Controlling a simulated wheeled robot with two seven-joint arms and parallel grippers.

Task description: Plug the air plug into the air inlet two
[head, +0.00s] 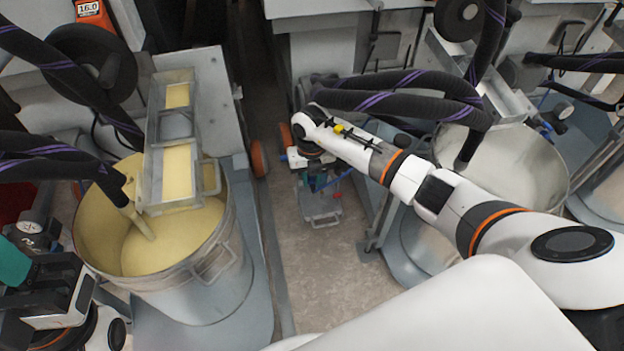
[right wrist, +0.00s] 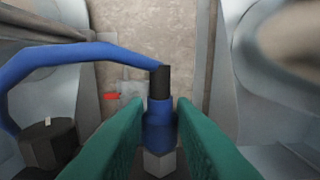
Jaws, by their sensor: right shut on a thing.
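My right gripper (head: 326,184) is over the gap between the two machines in the head view, with its fingers partly hidden by the wrist. In the right wrist view its green fingers (right wrist: 160,128) are shut on the air plug (right wrist: 160,120). The plug has a blue body, a black sleeve and a grey metal end at the bottom of the picture. A blue hose (right wrist: 75,52) curves from the black sleeve to the left. I cannot make out air inlet two. My left gripper (head: 14,264) is at the left edge, partly cut off, showing one teal finger.
A drum of yellow liquid (head: 212,270) stands left, under a trough. Dark hoses (head: 400,100) cross above the aisle. A grey fitting with a red part (right wrist: 112,96) lies beyond the plug.

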